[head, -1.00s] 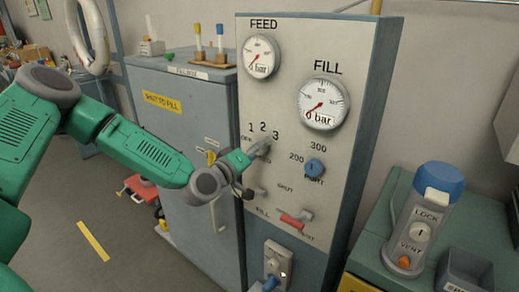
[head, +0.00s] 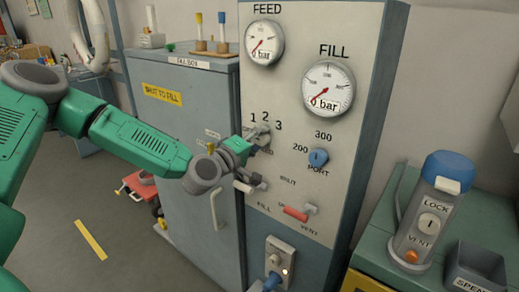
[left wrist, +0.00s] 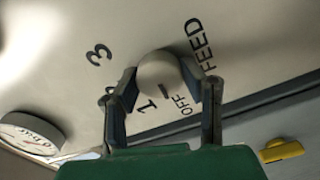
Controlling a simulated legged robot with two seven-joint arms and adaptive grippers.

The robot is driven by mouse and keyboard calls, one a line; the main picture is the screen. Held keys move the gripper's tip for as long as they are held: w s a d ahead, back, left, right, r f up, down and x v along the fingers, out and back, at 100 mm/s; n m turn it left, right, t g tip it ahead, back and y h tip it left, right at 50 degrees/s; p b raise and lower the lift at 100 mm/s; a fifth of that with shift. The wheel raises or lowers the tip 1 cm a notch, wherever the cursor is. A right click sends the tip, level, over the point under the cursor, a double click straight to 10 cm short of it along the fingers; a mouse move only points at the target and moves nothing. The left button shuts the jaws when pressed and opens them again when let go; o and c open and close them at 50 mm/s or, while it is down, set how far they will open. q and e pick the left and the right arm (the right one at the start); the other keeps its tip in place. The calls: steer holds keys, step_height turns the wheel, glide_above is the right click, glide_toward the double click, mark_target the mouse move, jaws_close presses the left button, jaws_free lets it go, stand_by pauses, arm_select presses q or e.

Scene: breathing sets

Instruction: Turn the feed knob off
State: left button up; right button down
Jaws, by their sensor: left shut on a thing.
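The feed knob (left wrist: 166,70) is a grey round knob with a dark mark on its face. In the left wrist view it sits between the two fingers of my left gripper (left wrist: 168,92), which is shut on it. The mark points roughly between the "1" and "OFF" labels; I cannot tell the exact setting. In the head view my left gripper (head: 254,143) is at the panel (head: 285,100), just below the numbers 1, 2, 3, and partly hides the knob (head: 264,136). My right gripper is not in view.
The feed gauge (head: 264,43) and fill gauge (head: 328,88) hang above. A blue port knob (head: 318,158) and a red-handled lever (head: 296,213) are right of and below the gripper. A grey cabinet (head: 190,110) stands left; a blue-capped device (head: 432,210) stands right.

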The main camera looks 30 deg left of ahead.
arm_select(q)
steer(key=shift+s+d+f+n+b, duration=0.1)
steer(key=shift+f+n+b, duration=0.25)
steer(key=shift+n, duration=0.35)
steer(key=o, duration=1.1)
steer(key=shift+o, duration=0.2)
steer(key=shift+r, duration=0.1)
steer(key=shift+s, duration=0.1)
steer(key=s+a, duration=0.1)
steer(key=s, duration=1)
steer(key=shift+s, duration=0.25)
